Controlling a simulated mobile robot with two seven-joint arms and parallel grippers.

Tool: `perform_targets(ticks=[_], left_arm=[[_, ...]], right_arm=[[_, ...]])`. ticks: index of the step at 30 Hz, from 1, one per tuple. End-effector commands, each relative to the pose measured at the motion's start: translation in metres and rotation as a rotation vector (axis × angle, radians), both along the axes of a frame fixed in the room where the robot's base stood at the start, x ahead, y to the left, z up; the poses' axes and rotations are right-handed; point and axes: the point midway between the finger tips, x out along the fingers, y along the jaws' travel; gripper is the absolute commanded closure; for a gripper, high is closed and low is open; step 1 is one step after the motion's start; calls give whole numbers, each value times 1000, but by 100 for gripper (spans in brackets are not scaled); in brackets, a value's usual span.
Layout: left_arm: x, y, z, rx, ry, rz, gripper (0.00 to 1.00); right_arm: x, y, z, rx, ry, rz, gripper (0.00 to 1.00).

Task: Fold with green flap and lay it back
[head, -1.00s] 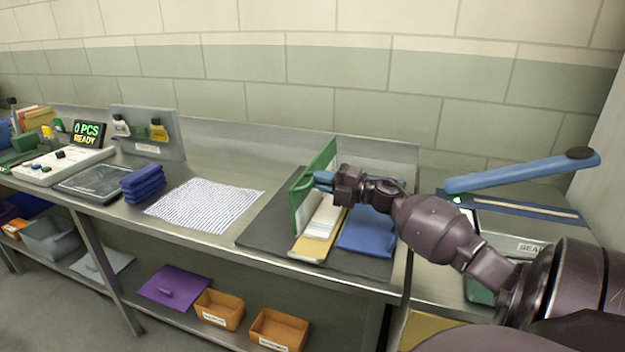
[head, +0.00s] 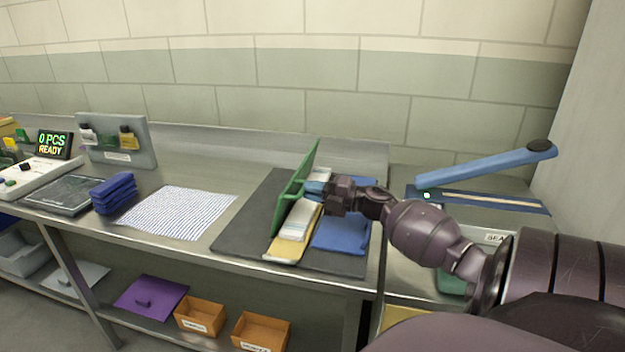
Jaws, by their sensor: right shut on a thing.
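The green flap (head: 294,190) stands tilted up from the dark mat (head: 246,215), leaning to the right at its top. My right gripper (head: 318,187) is shut at the flap's right side, with its fingertips at the flap's edge. Right of the flap lie a yellow panel (head: 286,248) with a white folded piece (head: 301,219) on it, and a blue cloth (head: 341,231). The fingertips and the blue cloth's far part are partly hidden by the gripper. My left gripper is not in view.
Left of the mat lies a striped sheet (head: 180,212), then a blue folded stack (head: 113,193). A counter display (head: 54,144) stands at the far left. A sealer with a raised blue arm (head: 485,167) is at the right. Orange bins (head: 201,312) sit on the lower shelf.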

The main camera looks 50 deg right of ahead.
Motion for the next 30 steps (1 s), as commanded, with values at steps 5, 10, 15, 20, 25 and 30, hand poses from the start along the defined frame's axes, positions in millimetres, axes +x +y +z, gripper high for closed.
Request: perform_targets(ticks=[5,10,15,20,25,30], left_arm=[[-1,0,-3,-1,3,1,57],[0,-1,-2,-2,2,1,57],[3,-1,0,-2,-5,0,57],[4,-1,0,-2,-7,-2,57],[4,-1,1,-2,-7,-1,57],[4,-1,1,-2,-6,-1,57]], right_arm=[[-1,4,-15,2,23,4,100],[-1,4,-14,3,22,5,63],[-1,4,-11,2,18,6,62],[0,3,-9,1,15,6,62],[0,3,-8,1,12,4,62],[-1,2,-6,1,11,4,62]])
